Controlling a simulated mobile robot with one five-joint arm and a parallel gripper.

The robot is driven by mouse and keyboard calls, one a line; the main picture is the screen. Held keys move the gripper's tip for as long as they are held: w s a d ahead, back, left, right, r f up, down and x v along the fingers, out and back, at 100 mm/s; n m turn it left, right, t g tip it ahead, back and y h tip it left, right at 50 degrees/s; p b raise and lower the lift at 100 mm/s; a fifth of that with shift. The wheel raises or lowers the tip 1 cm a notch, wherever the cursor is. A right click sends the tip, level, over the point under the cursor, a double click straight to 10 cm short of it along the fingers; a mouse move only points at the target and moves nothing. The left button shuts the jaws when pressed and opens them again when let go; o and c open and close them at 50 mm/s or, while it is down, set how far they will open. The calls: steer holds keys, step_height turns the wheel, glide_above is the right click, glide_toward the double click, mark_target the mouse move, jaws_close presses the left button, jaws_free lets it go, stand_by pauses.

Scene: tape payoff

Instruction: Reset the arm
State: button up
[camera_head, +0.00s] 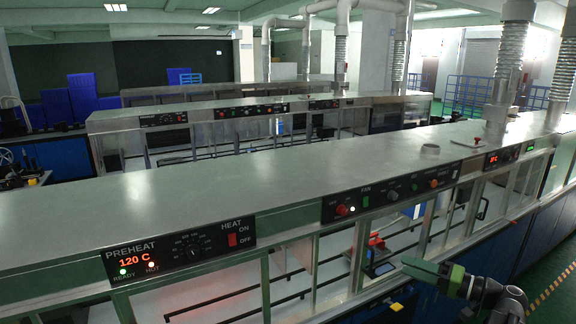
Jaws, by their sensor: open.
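My gripper (416,268) shows at the lower right, a green end on my dark grey arm (490,294). It points left, in front of the glazed side of the long metal machine (150,205). It is open, and nothing shows between its fingers. It appears apart from the machine, though the exact gap cannot be told. The lower part of my arm is cut off by the bottom edge of the picture.
The machine's front carries a preheat panel (180,249) reading 120 C and a fan panel (385,193). A red item (375,247) shows behind the glass. Ducts (510,60) rise at the right. Green floor (548,280) is clear at the far right.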

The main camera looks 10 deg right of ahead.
steer(key=w+a+f+n+g+y+b, duration=0.1)
steer(key=w+a+f+g, duration=0.15)
steer(key=a, duration=0.45)
steer(key=w+a+f+n+g+b, duration=0.1)
steer(key=w+a+f+n+g, duration=0.1)
steer(key=a+f, duration=0.35)
steer(key=w+a+f+n+g+y+b, duration=0.1)
steer(key=w+a+f+g, duration=0.15)
steer(key=a, duration=0.55)
steer(key=s+a+f+n+g+h+b, duration=0.1)
steer(key=a+f+g+b, duration=0.1)
steer(key=a+f, duration=0.45)
steer(key=a+f+n+g+h+b, duration=0.1)
steer(key=a+f+g+h, duration=0.2)
steer(key=a, duration=0.7)
steer(key=s+a+f+n+g+h+b, duration=0.1)
steer(key=s+a+f+h, duration=0.1)
steer(key=f, duration=0.3)
steer(key=s+a+f+g+h+b, duration=0.1)
steer(key=s+a+f+h, duration=0.15)
steer(key=f, duration=0.25)
steer(key=d+f+m+h, duration=0.1)
steer(key=d+h, duration=0.3)
steer(key=d, duration=0.4)
steer(key=shift+w+d+f+m, duration=0.15)
steer(key=shift+w+d+m, duration=0.25)
steer(key=shift+m, duration=0.3)
